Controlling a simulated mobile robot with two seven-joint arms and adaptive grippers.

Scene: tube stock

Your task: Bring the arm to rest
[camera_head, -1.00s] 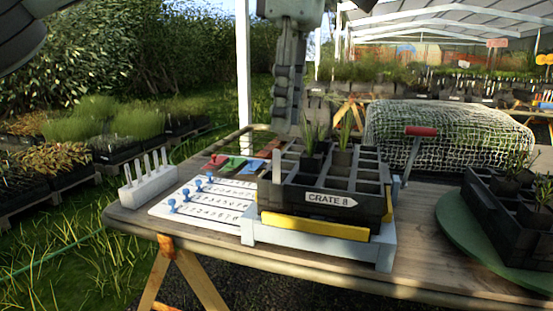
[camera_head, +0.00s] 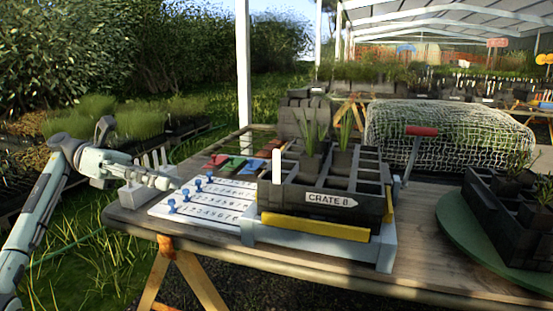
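My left gripper (camera_head: 172,182) is at the left, beside the table's left end, its fingers pointing right. Its fingers look slim and close together from this side, and I see nothing held; whether they are apart in depth is unclear. It passes in front of the white rack (camera_head: 133,196) and its tips are near the left edge of the white numbered board (camera_head: 205,212). Whether it touches either is unclear. My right gripper is not in view. The dark crate marked "CRATE 8" (camera_head: 298,200) holds two potted plants. A white marker (camera_head: 277,166) stands upright at its front left.
The crate is on a pale blue stand (camera_head: 385,247) with a yellow strip (camera_head: 315,227). Coloured cards (camera_head: 234,164) lie behind the board. A netted mound (camera_head: 445,140), a red-handled tool (camera_head: 421,131) and another dark crate (camera_head: 500,222) on a green round base (camera_head: 455,235) are right.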

